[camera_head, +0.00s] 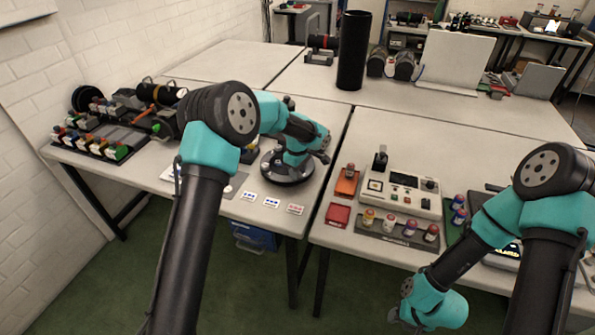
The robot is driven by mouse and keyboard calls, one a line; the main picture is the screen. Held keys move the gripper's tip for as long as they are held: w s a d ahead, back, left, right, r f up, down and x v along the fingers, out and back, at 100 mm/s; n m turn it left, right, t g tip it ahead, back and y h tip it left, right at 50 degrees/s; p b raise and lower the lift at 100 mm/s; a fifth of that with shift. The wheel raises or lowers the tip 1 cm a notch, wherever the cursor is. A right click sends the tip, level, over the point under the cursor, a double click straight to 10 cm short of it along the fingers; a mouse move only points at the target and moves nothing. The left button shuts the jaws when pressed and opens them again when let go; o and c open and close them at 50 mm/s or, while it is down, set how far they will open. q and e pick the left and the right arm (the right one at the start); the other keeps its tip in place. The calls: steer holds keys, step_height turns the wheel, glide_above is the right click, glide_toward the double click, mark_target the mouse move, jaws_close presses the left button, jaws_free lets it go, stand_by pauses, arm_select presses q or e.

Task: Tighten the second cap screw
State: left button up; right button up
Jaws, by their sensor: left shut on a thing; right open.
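My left arm reaches over the left table, and its gripper (318,152) is beside a round black fixture (287,176). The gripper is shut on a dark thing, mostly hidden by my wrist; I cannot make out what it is. The sealed cylinder and its cap screws cannot be told apart clearly here. My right gripper (400,314) hangs low in front of the right table, pointing left and down. It is open and apart from the things on the table.
Printed cards (271,202) lie near the left table's front edge. A control box (400,193), red trays (338,215) and a rack of small bottles (398,230) stand on the right table. A tall black tube (353,50) stands behind. A parts rack (100,140) is far left.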

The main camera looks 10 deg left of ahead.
arm_select(q)
steer(key=shift+m, duration=0.3)
steer(key=m, duration=1.1)
steer(key=shift+r+m, duration=0.1)
steer(key=shift+m, duration=0.2)
steer(key=m, duration=1.1)
steer(key=shift+w+m, duration=0.1)
steer(key=shift+m, duration=0.3)
steer(key=m, duration=0.6)
steer(key=shift+r+m, duration=0.1)
steer(key=shift+m, duration=0.2)
